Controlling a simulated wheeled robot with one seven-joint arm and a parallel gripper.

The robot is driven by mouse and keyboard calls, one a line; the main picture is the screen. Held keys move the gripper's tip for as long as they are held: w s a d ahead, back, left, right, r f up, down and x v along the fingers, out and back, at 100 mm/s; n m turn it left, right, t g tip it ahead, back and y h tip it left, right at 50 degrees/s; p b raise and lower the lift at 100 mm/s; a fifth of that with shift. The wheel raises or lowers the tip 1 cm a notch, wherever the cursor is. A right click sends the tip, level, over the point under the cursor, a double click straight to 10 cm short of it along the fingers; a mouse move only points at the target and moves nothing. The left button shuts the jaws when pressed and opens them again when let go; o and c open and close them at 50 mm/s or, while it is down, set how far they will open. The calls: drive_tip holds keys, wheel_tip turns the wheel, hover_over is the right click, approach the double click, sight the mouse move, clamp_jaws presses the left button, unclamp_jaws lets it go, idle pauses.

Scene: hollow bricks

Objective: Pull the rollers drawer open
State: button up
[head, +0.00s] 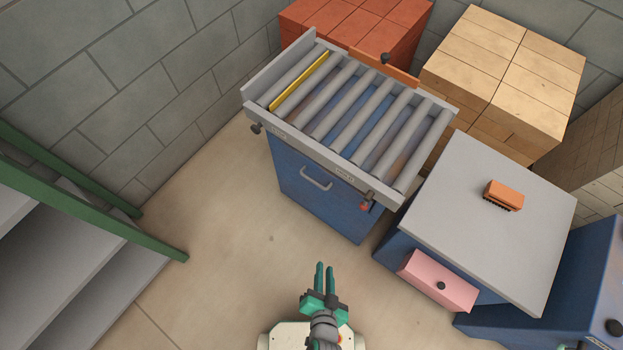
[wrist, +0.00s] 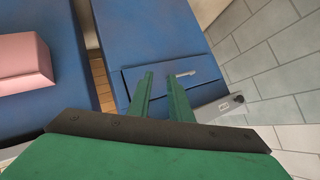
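The roller table's blue cabinet (head: 330,208) has a drawer front with a grey bar handle (head: 316,180) near its top. In the wrist view the drawer front (wrist: 145,73) looks flush with the cabinet, and its handle (wrist: 185,73) lies just right of the fingertips. My gripper (head: 324,268) is in front of the cabinet, apart from the handle in the head view. Its two green fingers also show in the wrist view (wrist: 158,77), spread with an empty gap between them.
Grey rollers (head: 345,115) top the cabinet, with a yellow strip (head: 299,81) among them. At right, a grey-topped cabinet (head: 490,220) has a protruding pink drawer (head: 437,281) and carries an orange brush-like object (head: 503,195). Floor between is clear.

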drive_tip(key=w+f+m+g+y, duration=0.15)
drive_tip(key=w+f+m, duration=0.35)
drive_tip(key=f, duration=0.5)
drive_tip(key=m+t+y, duration=0.3)
drive_tip(key=m+y, duration=0.2)
drive_tip(key=y, duration=0.3)
approach(312, 180)
drive_tip(key=x, duration=0.9)
drive_tip(key=shift+w+f, duration=0.15)
drive_tip(key=shift+f, duration=0.25)
drive_tip(key=shift+w+a, duration=0.2)
drive_tip(key=shift+a, duration=0.05)
clamp_jaws()
